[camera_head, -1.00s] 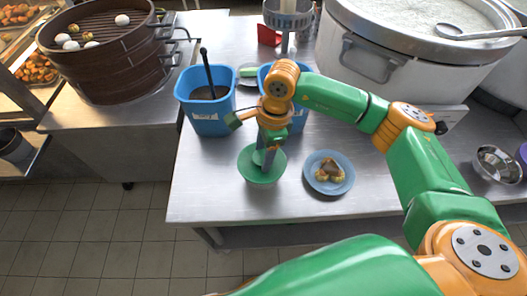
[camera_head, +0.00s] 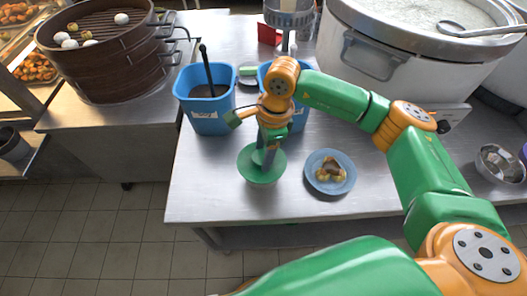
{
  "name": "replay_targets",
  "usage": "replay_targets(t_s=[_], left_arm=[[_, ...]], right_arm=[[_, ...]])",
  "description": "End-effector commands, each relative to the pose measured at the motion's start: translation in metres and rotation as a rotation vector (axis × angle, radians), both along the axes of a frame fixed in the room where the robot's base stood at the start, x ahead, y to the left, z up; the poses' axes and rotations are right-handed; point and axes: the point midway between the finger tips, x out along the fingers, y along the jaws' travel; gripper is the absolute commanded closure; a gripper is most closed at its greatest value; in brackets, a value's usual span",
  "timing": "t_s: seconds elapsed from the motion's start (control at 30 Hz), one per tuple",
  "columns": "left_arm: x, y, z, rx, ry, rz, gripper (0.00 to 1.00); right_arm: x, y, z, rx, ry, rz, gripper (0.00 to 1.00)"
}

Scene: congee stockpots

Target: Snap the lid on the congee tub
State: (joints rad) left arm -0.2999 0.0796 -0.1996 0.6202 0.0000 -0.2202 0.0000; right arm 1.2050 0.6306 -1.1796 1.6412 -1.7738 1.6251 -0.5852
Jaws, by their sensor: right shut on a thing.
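A green round piece (camera_head: 250,171), seemingly the lid, is at the front middle of the steel table. My right gripper (camera_head: 266,157) points down into its middle and is shut on it. The fingers hide its centre, and I cannot tell whether it touches what is below. No separate tub can be made out under it. My left gripper is not in view.
Two blue bins, a left one (camera_head: 207,113) with a dark handle in it and one (camera_head: 299,118) partly behind my arm, stand behind. A blue plate (camera_head: 313,184) with food is just right. A big stockpot (camera_head: 345,69) and a steel bowl (camera_head: 500,164) are farther right.

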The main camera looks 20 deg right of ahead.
Motion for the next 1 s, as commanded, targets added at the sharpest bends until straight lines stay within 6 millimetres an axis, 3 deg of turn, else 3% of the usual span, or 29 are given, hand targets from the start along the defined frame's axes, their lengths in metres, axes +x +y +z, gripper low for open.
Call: replay_targets(t_s=[0.33,0.37,0.5,0.7,0.77,1.0], left_arm=[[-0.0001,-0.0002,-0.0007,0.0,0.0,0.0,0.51],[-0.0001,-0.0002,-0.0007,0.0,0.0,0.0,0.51],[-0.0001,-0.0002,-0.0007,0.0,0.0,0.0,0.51],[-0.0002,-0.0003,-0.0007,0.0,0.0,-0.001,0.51],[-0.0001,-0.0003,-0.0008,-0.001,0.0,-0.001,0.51],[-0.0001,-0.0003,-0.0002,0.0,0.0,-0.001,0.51]], right_arm=[[0.0,-0.0002,0.0,0.0,0.0,0.0,0.95],[0.0,-0.0002,0.0,0.0,0.0,0.0,0.41],[0.0,-0.0002,0.0,0.0,0.0,0.0,0.08],[0.0,-0.0002,0.0,-0.001,0.0,0.0,0.08],[0.0,-0.0002,0.0,-0.001,0.0,0.0,0.0],[0.0001,-0.0002,0.0007,-0.001,0.0,0.0,0.0]])
